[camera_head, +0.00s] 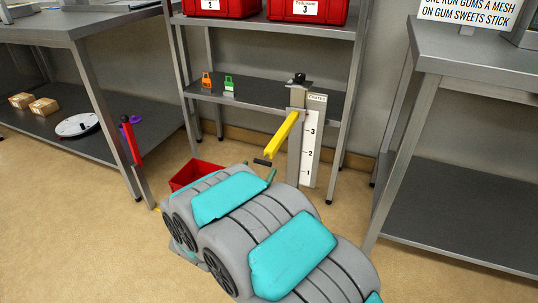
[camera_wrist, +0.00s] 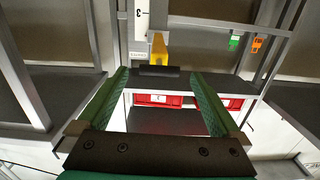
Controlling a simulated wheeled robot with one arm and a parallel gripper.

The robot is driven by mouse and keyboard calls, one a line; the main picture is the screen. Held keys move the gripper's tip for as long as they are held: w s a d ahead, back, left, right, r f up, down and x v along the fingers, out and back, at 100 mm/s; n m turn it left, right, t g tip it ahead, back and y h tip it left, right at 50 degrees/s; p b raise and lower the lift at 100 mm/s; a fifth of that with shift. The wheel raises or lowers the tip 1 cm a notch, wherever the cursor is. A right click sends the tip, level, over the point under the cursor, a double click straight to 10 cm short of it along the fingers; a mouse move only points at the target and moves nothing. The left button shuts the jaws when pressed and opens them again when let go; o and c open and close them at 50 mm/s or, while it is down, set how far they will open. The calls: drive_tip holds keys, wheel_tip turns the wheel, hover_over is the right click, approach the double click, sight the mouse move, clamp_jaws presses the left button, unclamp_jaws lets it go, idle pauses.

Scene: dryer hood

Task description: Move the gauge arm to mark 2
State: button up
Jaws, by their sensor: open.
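The gauge arm (camera_head: 284,136) is a yellow bar that sticks out from a grey post (camera_head: 295,150) toward me. It ends in a black crossbar handle (camera_head: 262,162). Beside the post is a white scale board (camera_head: 308,145) with marks 3, 2 and 1 from top to bottom. In the wrist view the yellow arm (camera_wrist: 158,48) meets the post close to mark 3 (camera_wrist: 139,27). My gripper (camera_head: 258,170) is open, mostly hidden behind my arm. In the wrist view its green fingers (camera_wrist: 160,76) stand apart on either side of the handle (camera_wrist: 158,71), with gaps visible.
A metal shelf (camera_head: 260,94) with red bins (camera_head: 306,10) and orange (camera_head: 207,81) and green (camera_head: 228,84) tags stands behind. A red bin (camera_head: 193,174) is on the floor. Tables stand left (camera_head: 60,22) and right (camera_head: 480,60). A red lever (camera_head: 131,142) is by the left table.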

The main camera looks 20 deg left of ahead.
sight(264, 161)
drive_tip(key=w, duration=0.7)
drive_tip(key=shift+w+d+p, duration=0.25)
drive_tip(key=shift+d+p, duration=0.05)
clamp_jaws()
idle(0.8)
